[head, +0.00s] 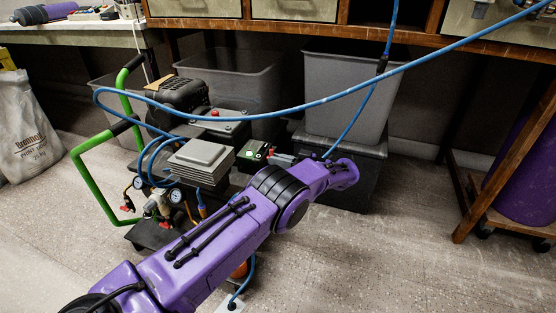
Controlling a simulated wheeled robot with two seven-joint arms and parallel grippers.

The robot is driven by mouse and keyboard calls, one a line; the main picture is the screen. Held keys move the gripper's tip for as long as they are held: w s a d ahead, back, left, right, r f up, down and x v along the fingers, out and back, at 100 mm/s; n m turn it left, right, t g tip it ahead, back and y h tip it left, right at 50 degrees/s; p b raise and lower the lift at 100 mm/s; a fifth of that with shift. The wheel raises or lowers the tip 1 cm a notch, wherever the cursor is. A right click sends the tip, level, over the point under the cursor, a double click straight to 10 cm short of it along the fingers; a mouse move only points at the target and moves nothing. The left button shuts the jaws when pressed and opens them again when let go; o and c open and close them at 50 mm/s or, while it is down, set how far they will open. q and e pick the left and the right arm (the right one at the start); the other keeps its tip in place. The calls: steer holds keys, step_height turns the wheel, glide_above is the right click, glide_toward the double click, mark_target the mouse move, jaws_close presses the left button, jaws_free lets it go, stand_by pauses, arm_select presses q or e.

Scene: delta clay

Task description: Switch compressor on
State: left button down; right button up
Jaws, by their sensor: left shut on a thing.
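The compressor (202,160) stands on the floor under the bench, with a black motor, a grey finned block, gauges and green handles. A small green switch box (251,151) with a white part is at its right side. My purple left arm reaches over from the lower left and bends back at the wrist. My left gripper (272,156) is at the right side of the switch box, its fingertips small in the picture. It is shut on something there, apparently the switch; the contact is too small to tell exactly. My right gripper is not in view.
A blue hose (300,107) crosses in front of the bench. A white sack (25,130) is at the left. A wooden trolley with a purple cylinder (527,170) is at the right. Floor at the lower right is clear.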

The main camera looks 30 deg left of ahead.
arm_select(q)
steer(key=m, duration=0.6)
steer(key=shift+f, duration=0.2)
steer(key=shift+s, duration=0.1)
stand_by(0.4)
steer(key=c, duration=1.2)
jaws_free()
steer(key=shift+r, duration=0.1)
